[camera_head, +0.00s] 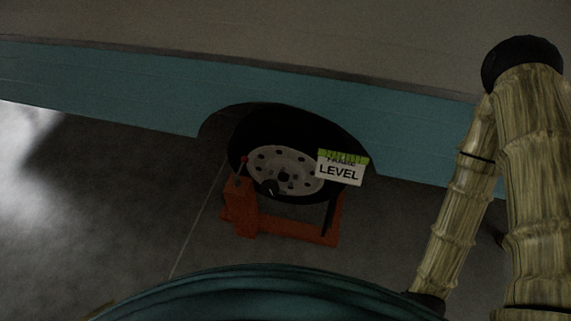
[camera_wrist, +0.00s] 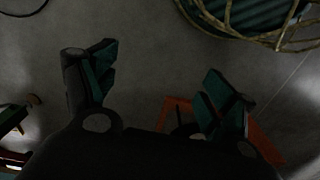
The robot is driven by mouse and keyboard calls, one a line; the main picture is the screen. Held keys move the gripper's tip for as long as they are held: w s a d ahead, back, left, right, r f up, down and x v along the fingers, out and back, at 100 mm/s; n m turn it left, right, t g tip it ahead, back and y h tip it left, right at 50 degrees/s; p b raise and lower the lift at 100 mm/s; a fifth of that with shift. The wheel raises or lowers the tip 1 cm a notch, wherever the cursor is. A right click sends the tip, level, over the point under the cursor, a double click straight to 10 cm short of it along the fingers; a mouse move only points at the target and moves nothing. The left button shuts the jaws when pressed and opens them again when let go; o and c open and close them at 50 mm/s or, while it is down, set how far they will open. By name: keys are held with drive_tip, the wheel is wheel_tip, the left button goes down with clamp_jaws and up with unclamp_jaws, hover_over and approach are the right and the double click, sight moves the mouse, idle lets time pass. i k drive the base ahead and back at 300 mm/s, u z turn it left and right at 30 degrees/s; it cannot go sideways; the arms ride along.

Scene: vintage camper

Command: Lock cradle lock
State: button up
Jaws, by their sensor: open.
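An orange wheel cradle (camera_head: 285,229) stands on the floor around the lower part of the camper's dark wheel (camera_head: 284,172). At its left side an orange block (camera_head: 239,208) carries a thin upright lever (camera_head: 242,168) with a reddish tip, which I take for the cradle lock. Whether it is locked I cannot tell. Part of an orange frame (camera_wrist: 264,143), apparently the cradle, shows in the wrist view beyond the right finger. My gripper (camera_wrist: 162,62) is open and empty, with bare floor between its fingertips. It is not visible in the head view.
A sign reading LEVEL (camera_head: 340,172) hangs in front of the wheel's right side. The teal camper side (camera_head: 90,92) overhangs the wheel. Floor left of the cradle (camera_head: 130,185) is clear. A dark curved line (camera_wrist: 25,12) lies at the wrist view's upper left.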

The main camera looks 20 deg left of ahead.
sight(244, 159)
drive_tip(key=z, duration=0.4)
drive_tip(key=k, duration=1)
drive_tip(key=u, duration=1)
drive_tip(key=i, duration=0.5)
drive_tip(key=u, duration=0.05)
